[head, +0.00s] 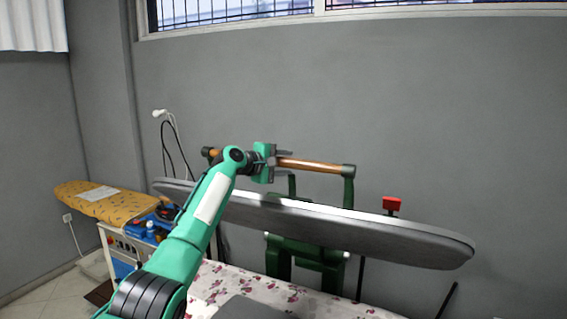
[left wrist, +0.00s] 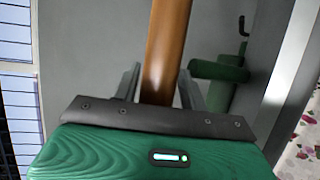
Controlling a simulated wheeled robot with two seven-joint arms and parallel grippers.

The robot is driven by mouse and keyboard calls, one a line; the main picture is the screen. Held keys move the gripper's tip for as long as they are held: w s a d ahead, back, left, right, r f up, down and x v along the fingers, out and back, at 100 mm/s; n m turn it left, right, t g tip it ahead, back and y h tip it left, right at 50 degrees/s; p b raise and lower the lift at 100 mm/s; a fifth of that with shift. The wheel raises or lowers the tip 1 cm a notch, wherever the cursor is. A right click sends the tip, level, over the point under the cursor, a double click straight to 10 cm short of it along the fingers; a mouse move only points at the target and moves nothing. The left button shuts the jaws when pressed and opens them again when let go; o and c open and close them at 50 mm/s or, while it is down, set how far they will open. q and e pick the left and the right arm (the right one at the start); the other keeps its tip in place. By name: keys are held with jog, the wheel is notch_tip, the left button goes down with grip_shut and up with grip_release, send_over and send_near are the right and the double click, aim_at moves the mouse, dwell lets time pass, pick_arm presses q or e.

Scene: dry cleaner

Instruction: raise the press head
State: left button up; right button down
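The press head (head: 330,225) is a long grey padded board. It slants across the head view above the pressing table, with a gap beneath it. Its wooden handle bar (head: 312,164) runs above it on green brackets, and also shows in the left wrist view (left wrist: 166,50). My left gripper (head: 281,160) is at the left part of this bar. In the left wrist view its two fingers (left wrist: 160,85) stand on either side of the bar, close to it. Whether they press on it cannot be told. My right gripper is not in view.
A pressing table with a floral cloth (head: 215,285) lies below the head. A yellow ironing board (head: 110,206) and a cart with blue items (head: 150,228) stand at the left. A red knob (head: 392,203) is behind the head. The grey wall is close behind.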

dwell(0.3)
pick_arm(q)
jog(key=shift+s+a+b, duration=0.4)
jog(key=shift+a+b, duration=0.2)
jog(key=shift+b, duration=0.1)
jog(key=b+v, duration=0.6)
jog(key=v, duration=0.6)
jog(key=shift+s+r, duration=0.2)
jog(key=shift+s, duration=0.05)
